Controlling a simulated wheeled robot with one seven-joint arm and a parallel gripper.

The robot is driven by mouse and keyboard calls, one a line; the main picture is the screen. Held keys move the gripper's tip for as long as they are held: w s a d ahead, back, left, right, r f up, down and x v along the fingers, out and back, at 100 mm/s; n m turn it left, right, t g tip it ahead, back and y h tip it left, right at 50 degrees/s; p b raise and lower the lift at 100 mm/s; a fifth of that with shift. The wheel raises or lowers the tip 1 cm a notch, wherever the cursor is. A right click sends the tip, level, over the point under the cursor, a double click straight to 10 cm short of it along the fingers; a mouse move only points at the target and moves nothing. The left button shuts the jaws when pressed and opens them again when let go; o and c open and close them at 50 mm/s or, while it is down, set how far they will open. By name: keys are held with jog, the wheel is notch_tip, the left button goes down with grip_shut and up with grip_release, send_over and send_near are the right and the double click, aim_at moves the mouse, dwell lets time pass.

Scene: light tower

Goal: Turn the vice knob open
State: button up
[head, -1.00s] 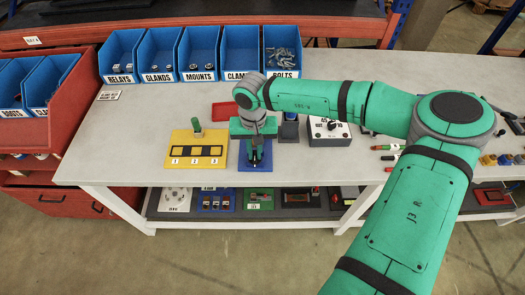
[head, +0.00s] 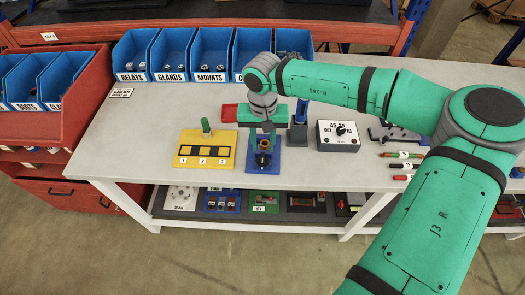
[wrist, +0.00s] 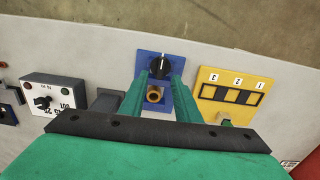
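The vice is a blue block (head: 250,167) at the bench's front edge, with a black knob (head: 262,159) at its front and a brass-coloured ring (head: 265,145) behind it. In the wrist view the black knob (wrist: 160,68) carries a white pointer line running roughly up and down the picture. The ring (wrist: 154,95) shows below it. My gripper (wrist: 160,75) is open, its two green fingers apart, with the knob between their tips in the picture. In the head view my gripper (head: 263,132) is above the vice; contact with the knob cannot be seen.
A yellow board (head: 205,141) with a green peg stands left of the vice. A dark post (head: 298,132), a white dial box (head: 338,134) and loose cables (head: 403,155) are to the right. A red tray (head: 229,113) and blue bins (head: 172,55) are behind.

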aim_at(264, 157)
jog(key=r, duration=0.5)
jog(key=shift+w+d, duration=0.2)
